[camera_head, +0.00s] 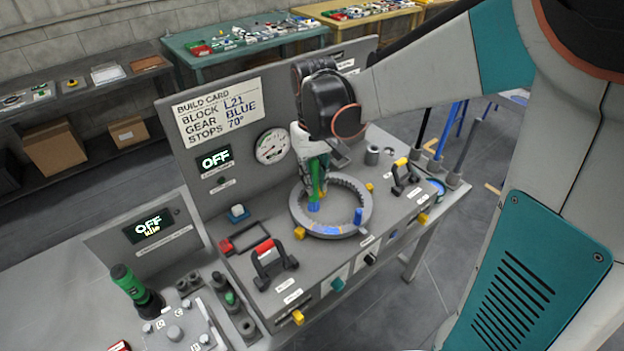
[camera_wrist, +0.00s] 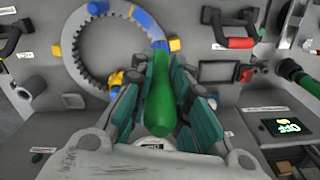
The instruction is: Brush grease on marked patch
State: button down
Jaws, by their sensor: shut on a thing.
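My gripper (camera_wrist: 160,100) is shut on the green handle of the grease brush (camera_wrist: 161,95). In the head view the brush (camera_head: 315,180) points down, its blue tip over the inside or near edge of the grey ring gear (camera_head: 296,213). The ring lies on the sloping bench panel, teeth inward. A blue marked patch (camera_head: 326,230) lies on the ring's near side; it also shows in the wrist view (camera_wrist: 146,20). In the wrist view the brush tip is close to the patch's end; I cannot tell whether they touch. My arm partly hides the gripper in the head view.
A blue peg (camera_head: 358,216) stands at the ring's right side. Yellow blocks (camera_head: 299,233) surround the ring. A red-topped black handle (camera_head: 270,262) and a yellow-topped one (camera_head: 402,175) rise from the panel. The build card (camera_head: 220,112) is on the backboard.

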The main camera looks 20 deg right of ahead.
aim_at(314, 202)
jog(key=shift+f+b, duration=2.35)
jog(key=shift+f, duration=0.95)
jog(key=shift+f+b, duration=0.75)
jog(key=shift+f, duration=0.25)
jog(key=shift+d, duration=0.1)
